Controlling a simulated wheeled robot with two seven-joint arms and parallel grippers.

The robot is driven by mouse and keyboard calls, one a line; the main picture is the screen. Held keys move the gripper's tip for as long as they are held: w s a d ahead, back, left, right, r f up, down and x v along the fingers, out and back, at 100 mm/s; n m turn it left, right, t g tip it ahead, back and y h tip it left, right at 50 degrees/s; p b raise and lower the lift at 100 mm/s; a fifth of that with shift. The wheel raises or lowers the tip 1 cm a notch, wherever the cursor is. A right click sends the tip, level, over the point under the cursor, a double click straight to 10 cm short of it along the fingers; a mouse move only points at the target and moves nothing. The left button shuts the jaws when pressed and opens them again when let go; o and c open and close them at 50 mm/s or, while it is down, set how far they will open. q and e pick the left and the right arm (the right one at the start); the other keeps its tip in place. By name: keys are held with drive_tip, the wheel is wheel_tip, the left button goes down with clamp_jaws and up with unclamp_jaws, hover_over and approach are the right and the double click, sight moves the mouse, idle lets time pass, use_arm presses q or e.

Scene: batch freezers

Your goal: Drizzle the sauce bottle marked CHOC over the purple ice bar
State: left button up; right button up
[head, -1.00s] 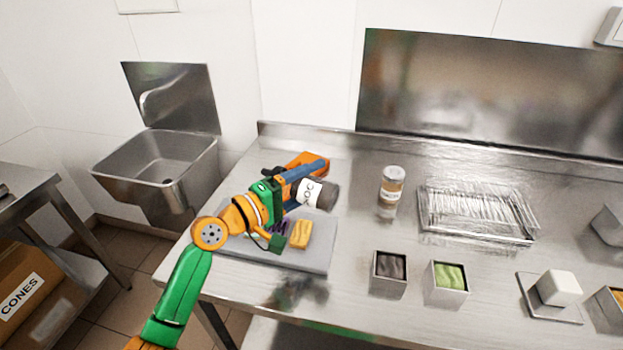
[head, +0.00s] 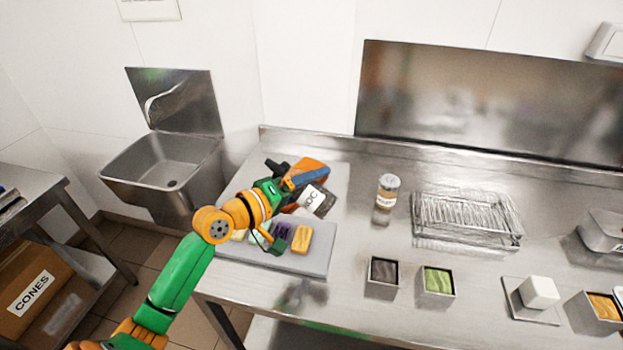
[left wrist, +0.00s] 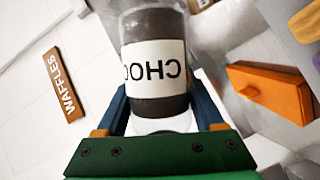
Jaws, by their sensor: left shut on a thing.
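My left gripper (head: 304,188) is shut on the dark brown CHOC bottle (head: 325,206), whose white label faces the head camera. The bottle is tilted above the back part of the grey board (head: 320,262). In the left wrist view the bottle (left wrist: 157,108) sits between the two blue fingers, its lettering upside down. The purple ice bar (head: 282,231) lies on the board, partly hidden by my wrist. It is nearer the front than the bottle. My right gripper is not in view.
A yellow bar (head: 302,240) lies right of the purple one; paler bars are left, partly hidden. A second labelled bottle (head: 387,192), a wire rack (head: 466,218) and small tubs (head: 383,273) stand to the right.

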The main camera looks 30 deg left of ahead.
use_arm(q)
drive_tip(key=shift+r+m+p, duration=0.4)
drive_tip(key=shift+r+p, duration=0.1)
drive_tip(key=shift+p, duration=0.55)
drive_tip(key=shift+r+m, duration=0.25)
drive_tip(key=shift+m, duration=0.05)
drive_tip(key=shift+r+m+g+y, duration=0.4)
drive_tip(key=shift+r+m+y, duration=0.15)
drive_tip(key=shift+m+y, duration=0.35)
drive_tip(key=m+y, duration=0.1)
drive_tip(key=r+m+y, duration=0.1)
drive_tip(key=m, duration=0.1)
drive_tip(key=shift+r+g, duration=0.15)
drive_tip(key=shift+g, duration=0.15)
drive_tip(key=m+y, duration=0.2)
drive_tip(key=m, duration=0.1)
drive_tip(key=shift+r, duration=0.35)
